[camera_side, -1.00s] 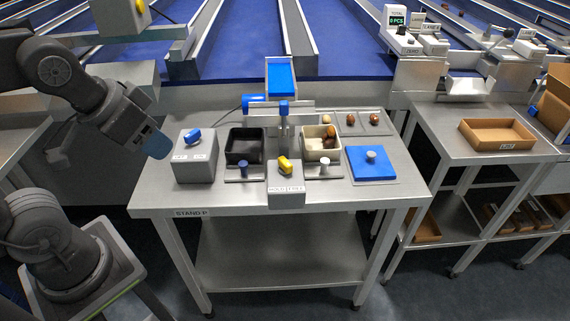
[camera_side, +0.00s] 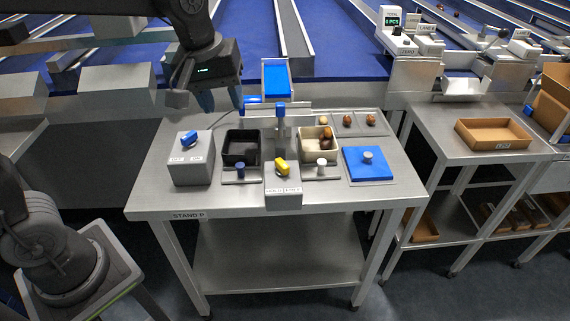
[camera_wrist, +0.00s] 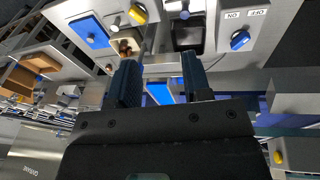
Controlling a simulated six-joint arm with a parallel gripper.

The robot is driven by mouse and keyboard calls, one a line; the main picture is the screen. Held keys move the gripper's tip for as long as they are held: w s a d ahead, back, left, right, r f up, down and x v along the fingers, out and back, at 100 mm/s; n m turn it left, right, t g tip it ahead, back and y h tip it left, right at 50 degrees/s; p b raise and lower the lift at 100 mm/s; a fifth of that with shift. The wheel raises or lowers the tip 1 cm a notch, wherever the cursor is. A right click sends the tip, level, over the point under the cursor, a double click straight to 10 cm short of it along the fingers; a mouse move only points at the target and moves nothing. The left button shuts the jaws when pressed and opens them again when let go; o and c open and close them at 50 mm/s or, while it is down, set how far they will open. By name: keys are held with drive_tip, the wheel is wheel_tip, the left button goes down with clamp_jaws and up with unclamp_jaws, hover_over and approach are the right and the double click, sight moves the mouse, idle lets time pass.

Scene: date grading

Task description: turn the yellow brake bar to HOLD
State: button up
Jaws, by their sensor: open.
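The yellow brake bar (camera_side: 282,167) sits on a small grey box (camera_side: 283,201) at the front middle of the stand. The box's front carries a two-part label that seems to read HOLD on the left. The bar lies slanted; I cannot tell which word it points to. In the wrist view the yellow bar (camera_wrist: 138,14) shows near the top edge. My gripper (camera_side: 222,102) hangs above the back left of the stand, left of the bar and well above it. Its two dark blue fingers (camera_wrist: 161,75) are apart with nothing held between them.
A black bin (camera_side: 241,162) and a cream bin (camera_side: 304,153) with brown dates flank a central post with a blue top (camera_side: 281,109). A grey box with a blue switch (camera_side: 189,139) stands left. A blue lid with a knob (camera_side: 379,169) lies right.

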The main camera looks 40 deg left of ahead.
sight(285, 165)
drive_tip(key=w+d+f+n+g, duration=0.35)
drive_tip(key=w+f+n, duration=0.35)
drive_tip(key=w, duration=0.5)
drive_tip(key=shift+t, duration=0.45)
drive_tip(key=f, duration=1.4)
drive_tip(key=shift+s+d+f, duration=0.1)
drive_tip(key=shift+d, duration=0.15)
drive_tip(key=shift+c, duration=0.3)
clamp_jaws()
